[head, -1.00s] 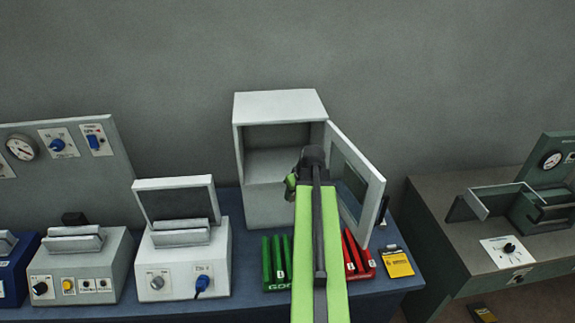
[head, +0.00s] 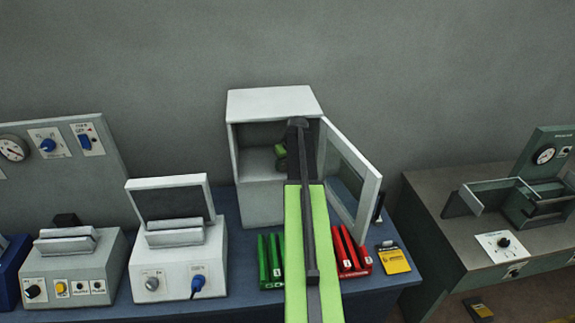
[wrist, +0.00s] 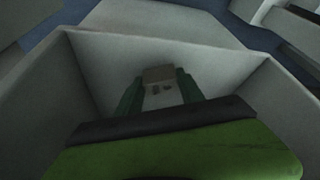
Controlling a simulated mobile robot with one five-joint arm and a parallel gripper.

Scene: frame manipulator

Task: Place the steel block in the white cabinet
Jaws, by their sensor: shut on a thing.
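The white cabinet (head: 263,205) stands at the back of the blue bench with its glazed door (head: 366,198) swung open to the right. My arm reaches into its upper compartment. My gripper (head: 281,158) shows there only as green parts, partly behind the arm. In the wrist view my gripper (wrist: 160,88) has its green fingers on both sides of a small block (wrist: 159,74), which I take to be the steel block. It has a grey-tan top and a pale, marked face. Cabinet walls surround it. I cannot tell whether the block touches the cabinet floor.
Green holders (head: 270,262) and red holders (head: 352,252) stand in front of the cabinet, with a yellow item (head: 393,258) to their right. A white machine with a raised lid (head: 172,205) is to the left. A dark green bench (head: 450,222) stands to the right.

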